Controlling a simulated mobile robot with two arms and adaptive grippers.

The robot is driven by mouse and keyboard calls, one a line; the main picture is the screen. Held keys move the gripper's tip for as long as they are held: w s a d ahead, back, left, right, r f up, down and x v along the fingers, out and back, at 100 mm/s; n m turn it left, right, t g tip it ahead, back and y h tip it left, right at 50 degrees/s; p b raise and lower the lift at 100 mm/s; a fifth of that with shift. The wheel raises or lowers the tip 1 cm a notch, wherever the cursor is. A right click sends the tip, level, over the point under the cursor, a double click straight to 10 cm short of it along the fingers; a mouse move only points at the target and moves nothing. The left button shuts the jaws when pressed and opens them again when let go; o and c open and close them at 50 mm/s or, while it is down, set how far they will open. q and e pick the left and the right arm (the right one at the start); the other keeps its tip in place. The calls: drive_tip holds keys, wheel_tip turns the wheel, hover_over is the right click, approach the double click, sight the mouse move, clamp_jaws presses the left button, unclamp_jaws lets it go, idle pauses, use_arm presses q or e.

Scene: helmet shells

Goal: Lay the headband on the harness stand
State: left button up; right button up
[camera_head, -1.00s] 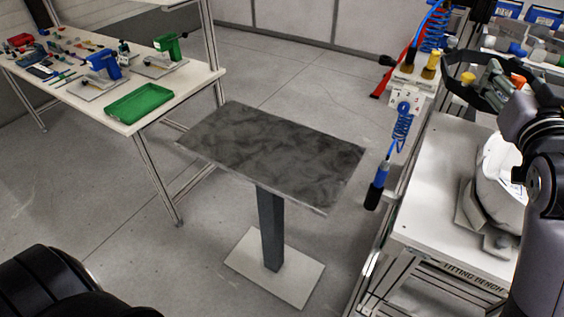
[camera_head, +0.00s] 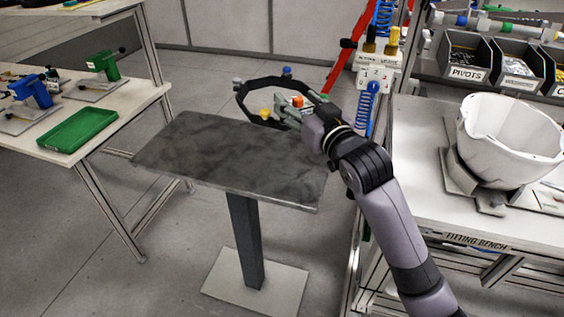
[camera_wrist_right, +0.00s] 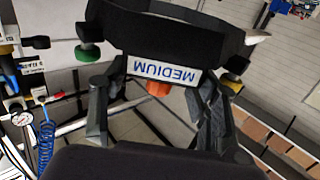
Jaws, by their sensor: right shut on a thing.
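The headband (camera_head: 243,103) is a dark open ring with small coloured tabs. My right gripper (camera_head: 300,112) is shut on it and holds it over the far right part of the pedestal table, which I take for the harness stand (camera_head: 220,158). The stand's dark mottled top is bare. The gap between band and top is hard to judge. In the right wrist view the headband (camera_wrist_right: 180,35) spans the top, with a "MEDIUM" label between the two fingers (camera_wrist_right: 155,105). My left gripper is out of view.
The fitting bench (camera_head: 420,200) at right carries a white helmet shell (camera_head: 505,140) on a grey support. Bins stand behind it. A blue coiled hose (camera_head: 367,110) hangs near the stand's right side. A worktable with a green tray (camera_head: 78,130) is at left.

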wheel_tip(320, 180, down, 17)
drive_tip(key=shift+r, duration=0.15)
idle(0.4)
drive_tip(key=shift+f, duration=0.2)
drive_tip(key=o, duration=1.2)
drive_tip(key=shift+r, duration=0.3)
drive_tip(key=b+v, duration=0.1)
drive_tip(key=v, duration=0.9)
drive_tip(key=shift+s+d+f, duration=0.15)
drive_tip(key=shift+s+d, duration=0.05)
drive_tip(key=shift+s, duration=0.05)
drive_tip(key=shift+v, duration=0.8)
